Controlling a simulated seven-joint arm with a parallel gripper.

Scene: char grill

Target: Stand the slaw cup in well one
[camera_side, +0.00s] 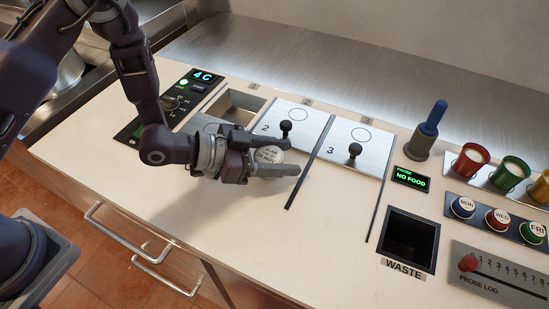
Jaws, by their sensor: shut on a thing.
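The slaw cup (269,155) shows as a pale round lid with dark print, partly readable, between the fingers of my gripper (287,156). My gripper is shut on it, with the fingers pointing right, over the pale counter in front of lid 2. The cup's lower part is hidden by the fingers. Well one (239,106) is an open rectangular metal well at the left end of the row, behind and left of my gripper. Its inside looks empty where I can see it. A grey plate (204,122) at its front is partly hidden by my arm.
Lid 2 (292,124) and lid 3 (350,146) are closed metal plates with upright black knobs. A control panel (176,101) reads 4C. A blue-handled probe (428,127), the waste opening (409,238) and several coloured cups stand right. The front counter is clear.

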